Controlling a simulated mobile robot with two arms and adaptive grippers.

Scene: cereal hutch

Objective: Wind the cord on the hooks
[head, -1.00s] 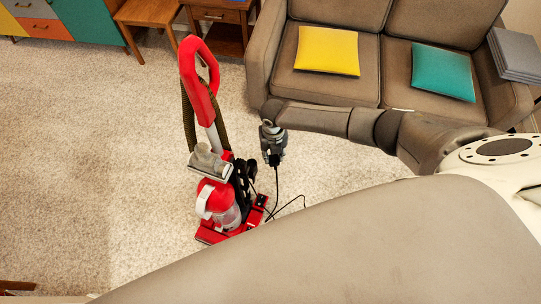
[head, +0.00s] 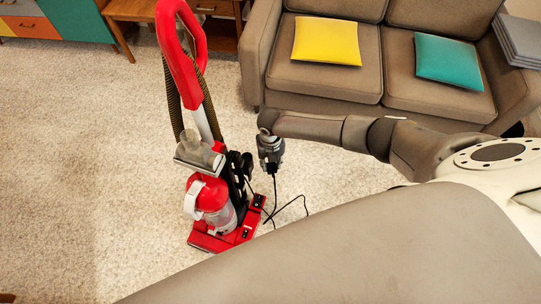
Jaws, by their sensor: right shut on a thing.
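A red upright vacuum cleaner (head: 212,195) stands on the carpet left of my right gripper. It has a tall red loop handle, a ribbed hose and a clear bin. Black hook-like parts (head: 240,163) show on its right side; they are too small to make out fully. My right gripper (head: 271,166) points down just right of these parts, apart from them in the picture. It is shut on the black cord (head: 275,192), seemingly at its plug end. The cord hangs from the gripper to the floor and loops beside the red base. My left gripper is out of view.
A brown sofa (head: 327,85) with a yellow cushion (head: 326,41) and a teal cushion (head: 449,63) stands behind the gripper. A wooden side table (head: 222,33) is behind the vacuum. Open carpet (head: 90,160) lies to the left.

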